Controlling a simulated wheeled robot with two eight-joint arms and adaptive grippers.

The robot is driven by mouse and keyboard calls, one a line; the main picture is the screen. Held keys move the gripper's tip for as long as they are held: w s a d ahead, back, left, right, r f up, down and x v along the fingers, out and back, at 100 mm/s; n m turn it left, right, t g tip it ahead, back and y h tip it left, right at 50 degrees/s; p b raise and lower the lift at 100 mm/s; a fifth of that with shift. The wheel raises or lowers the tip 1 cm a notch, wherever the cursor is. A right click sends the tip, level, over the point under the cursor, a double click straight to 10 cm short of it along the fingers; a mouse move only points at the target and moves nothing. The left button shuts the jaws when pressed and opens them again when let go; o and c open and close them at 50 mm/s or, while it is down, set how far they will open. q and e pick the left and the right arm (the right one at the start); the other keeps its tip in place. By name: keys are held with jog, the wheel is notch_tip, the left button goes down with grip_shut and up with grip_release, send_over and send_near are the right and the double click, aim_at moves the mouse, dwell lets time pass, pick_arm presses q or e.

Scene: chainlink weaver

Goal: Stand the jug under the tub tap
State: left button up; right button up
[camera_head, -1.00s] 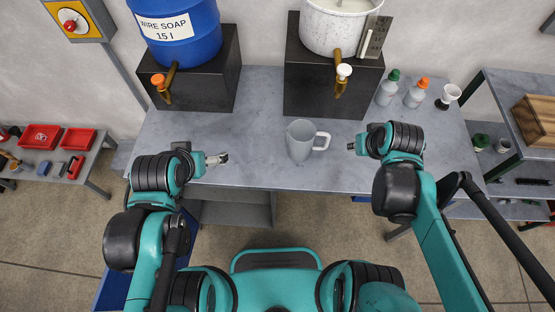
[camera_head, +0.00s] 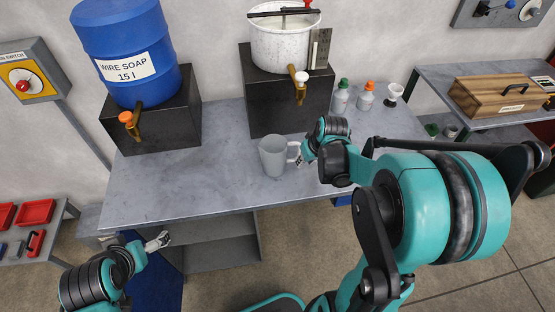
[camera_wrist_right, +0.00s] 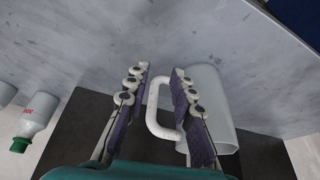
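The grey-white jug (camera_head: 273,158) stands upright on the bench, its handle to the right. The white speckled tub (camera_head: 284,48) sits on a black block behind it. The tub tap (camera_head: 297,80), brass with a white knob, overhangs the block's front, behind and right of the jug. My right gripper (camera_head: 299,154) is at the jug's handle. In the right wrist view the open fingers (camera_wrist_right: 158,92) stand either side of the handle (camera_wrist_right: 154,112), with gaps visible. The jug body (camera_wrist_right: 214,105) lies beyond the right finger. My left gripper (camera_head: 160,240) is low, off the bench's front edge; its opening is unclear.
A blue WIRE SOAP barrel (camera_head: 128,50) with an orange-knobbed tap (camera_head: 130,122) stands on another black block (camera_head: 165,120) at left. The bench (camera_head: 185,185) left of the jug is clear.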

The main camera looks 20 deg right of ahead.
aim_at(298, 156)
jog(key=w, duration=0.1)
jog(key=w+b, duration=0.1)
jog(key=w, duration=0.1)
jog(key=w+f, duration=0.1)
jog(key=w, duration=0.1)
jog(key=shift+w+d+b, duration=0.1)
jog(key=shift+b, duration=0.3)
jog(key=shift+w+f, duration=0.1)
jog(key=shift+f, duration=0.1)
jog(key=shift+r, duration=0.15)
grip_shut()
